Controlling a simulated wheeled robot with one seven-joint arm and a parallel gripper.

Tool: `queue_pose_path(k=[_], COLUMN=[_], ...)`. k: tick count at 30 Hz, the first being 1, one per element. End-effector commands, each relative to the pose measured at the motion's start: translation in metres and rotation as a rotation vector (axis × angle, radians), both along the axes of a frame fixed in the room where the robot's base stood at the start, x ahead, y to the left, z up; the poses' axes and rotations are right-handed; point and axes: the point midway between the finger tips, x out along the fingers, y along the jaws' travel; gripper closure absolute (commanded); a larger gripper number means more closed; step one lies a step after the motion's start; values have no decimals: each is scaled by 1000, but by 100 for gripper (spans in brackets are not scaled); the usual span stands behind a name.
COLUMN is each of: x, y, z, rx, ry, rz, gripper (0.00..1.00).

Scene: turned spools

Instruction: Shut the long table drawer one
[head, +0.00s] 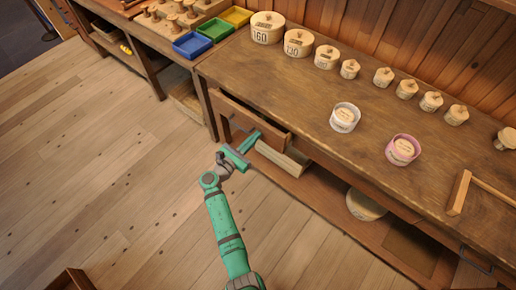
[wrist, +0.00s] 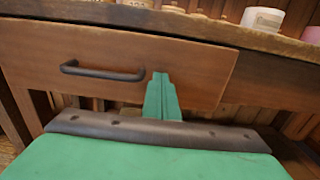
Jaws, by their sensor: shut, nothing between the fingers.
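The long table (head: 290,85) runs along the wooden wall. Its drawer (head: 262,118) stands partly open at the table's left end in the head view. In the wrist view the drawer front (wrist: 205,68) fills much of the picture, with a dark bar handle (wrist: 102,72) left of my fingers. My gripper (head: 254,136) is shut and empty, with its fingertips at the drawer front; it also shows in the wrist view (wrist: 160,78), right of the handle. I cannot tell whether the fingertips touch the wood. The drawer's inside is mostly hidden.
Round lidded boxes (head: 299,43) and two cups, one white (head: 345,118) and one pink (head: 402,150), stand on the tabletop. A lower shelf (head: 320,190) holds a pale block (head: 283,158) and a round box (head: 365,205). The wooden floor (head: 110,150) left of my arm is clear.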

Motion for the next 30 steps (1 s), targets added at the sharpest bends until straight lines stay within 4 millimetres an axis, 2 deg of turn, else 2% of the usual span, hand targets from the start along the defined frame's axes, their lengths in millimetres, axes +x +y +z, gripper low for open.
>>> queue_pose_path(k=[1,6,12,30], x=[10,34,50,60], y=[-4,-16,-26,-35], z=[1,0,0,2], rx=[-1,0,-1,5], ry=[-1,0,1,-2], rz=[3,12,15,11], gripper=[100,100,100,100])
